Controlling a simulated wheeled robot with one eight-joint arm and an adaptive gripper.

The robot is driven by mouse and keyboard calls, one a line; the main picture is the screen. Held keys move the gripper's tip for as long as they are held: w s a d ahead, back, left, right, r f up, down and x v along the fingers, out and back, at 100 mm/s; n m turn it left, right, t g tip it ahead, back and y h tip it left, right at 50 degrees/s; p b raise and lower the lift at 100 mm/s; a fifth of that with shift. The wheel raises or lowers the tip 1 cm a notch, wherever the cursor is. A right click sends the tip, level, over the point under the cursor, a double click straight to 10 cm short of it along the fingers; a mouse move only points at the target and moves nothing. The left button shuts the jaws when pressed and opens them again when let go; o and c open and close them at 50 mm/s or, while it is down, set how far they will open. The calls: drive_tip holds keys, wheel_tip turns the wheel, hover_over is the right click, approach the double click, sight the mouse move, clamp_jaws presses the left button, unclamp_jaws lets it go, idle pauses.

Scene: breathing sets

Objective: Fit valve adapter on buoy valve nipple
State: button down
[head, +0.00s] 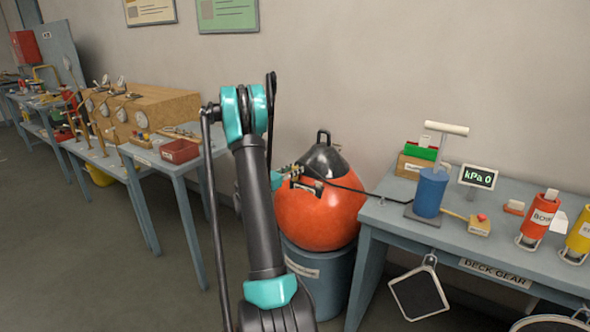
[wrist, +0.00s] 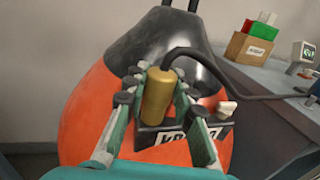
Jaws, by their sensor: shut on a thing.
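An orange buoy with a black top (head: 318,207) stands on a blue-grey drum (head: 322,275) beside the right-hand table. My gripper (head: 290,177) is at the buoy's upper left side in the head view. In the wrist view my gripper (wrist: 153,98) is shut on a brass cylindrical valve adapter (wrist: 157,100), with a black hose (wrist: 200,56) running from its top. The adapter is upright in the picture, in front of the buoy (wrist: 85,115). A dark labelled bracket (wrist: 184,142) lies just below it. The valve nipple is hidden, so I cannot tell whether the adapter touches it.
The hose runs right towards a blue hand pump (head: 430,192) on the deck gear table (head: 385,215). A gauge there reads kPa 0 (head: 478,177). Another table (head: 165,160) stands to the left.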

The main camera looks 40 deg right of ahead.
drive_tip(key=c, duration=1.2)
unclamp_jaws()
drive_tip(key=a, duration=0.4)
drive_tip(key=s+a, duration=0.1)
drive_tip(key=a, duration=0.7)
drive_tip(key=shift+s, duration=0.3)
